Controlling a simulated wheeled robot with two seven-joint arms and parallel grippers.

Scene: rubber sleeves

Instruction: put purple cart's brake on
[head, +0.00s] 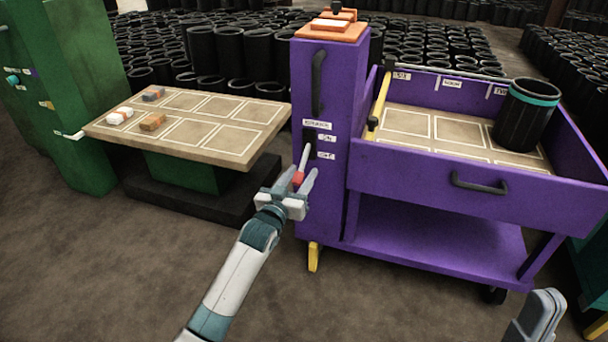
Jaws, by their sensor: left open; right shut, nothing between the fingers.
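The purple cart (430,184) stands at centre right, with a tall purple column (333,80) at its left end. On the column's front is a dark slot with a pale lever (303,160) that points down and ends in a red knob (298,178). Small white labels sit above and beside the slot; the side ones seem to read ON and OFF. My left gripper (296,182) is open, its fingers on either side of the red knob; contact cannot be told. My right gripper (545,312) is shut and empty at the bottom right, apart from the cart.
A black sleeve with a teal band (526,114) stands in the cart's tray. A low table (200,135) with small blocks is at left beside a green cabinet (70,90). Many black sleeves fill the back. The floor (100,270) at front left is clear.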

